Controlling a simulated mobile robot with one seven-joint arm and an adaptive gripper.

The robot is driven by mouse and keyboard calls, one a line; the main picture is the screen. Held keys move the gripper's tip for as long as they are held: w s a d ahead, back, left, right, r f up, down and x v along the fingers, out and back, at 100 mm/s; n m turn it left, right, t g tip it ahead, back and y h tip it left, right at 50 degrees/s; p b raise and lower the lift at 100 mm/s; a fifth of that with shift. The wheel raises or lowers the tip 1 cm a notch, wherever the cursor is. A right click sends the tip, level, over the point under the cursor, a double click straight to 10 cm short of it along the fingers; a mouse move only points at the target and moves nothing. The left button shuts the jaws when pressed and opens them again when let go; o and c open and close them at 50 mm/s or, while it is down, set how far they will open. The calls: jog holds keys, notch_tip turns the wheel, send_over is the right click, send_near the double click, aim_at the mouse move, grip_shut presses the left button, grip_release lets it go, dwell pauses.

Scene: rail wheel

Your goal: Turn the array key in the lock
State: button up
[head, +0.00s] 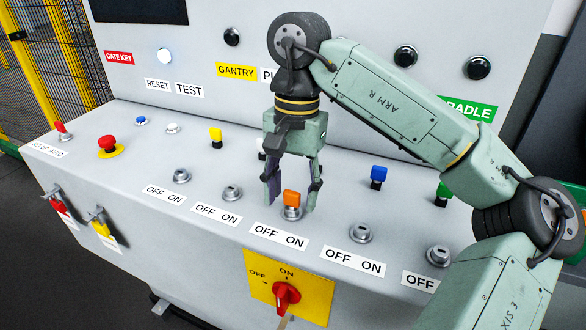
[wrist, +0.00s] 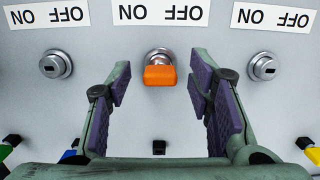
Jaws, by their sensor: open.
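An orange-headed key (head: 292,198) stands in a round metal lock (head: 291,214) on the sloping grey console, behind an OFF ON label (head: 279,236). I take it for the array key; no label naming it is readable. It also shows in the wrist view (wrist: 160,76), in its lock (wrist: 159,56) between the fingers. My gripper (head: 293,188) points down over it, open, with one purple-padded finger on each side. In the wrist view my gripper (wrist: 160,84) has a clear gap on both sides of the key head, and neither finger appears to touch it.
Empty locks stand left (head: 232,193) and right (head: 361,233) of the key. A blue key (head: 378,174), yellow key (head: 215,136) and green key (head: 443,192) stand farther back. A red emergency button (head: 107,145) is at left. A red rotary switch (head: 286,297) is on the front face.

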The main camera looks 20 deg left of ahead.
notch_tip(320, 180, up, 12)
jog(key=w, duration=0.1)
jog(key=shift+w+f, duration=0.2)
jog(key=shift+f, duration=0.05)
jog(key=shift+s, duration=0.1)
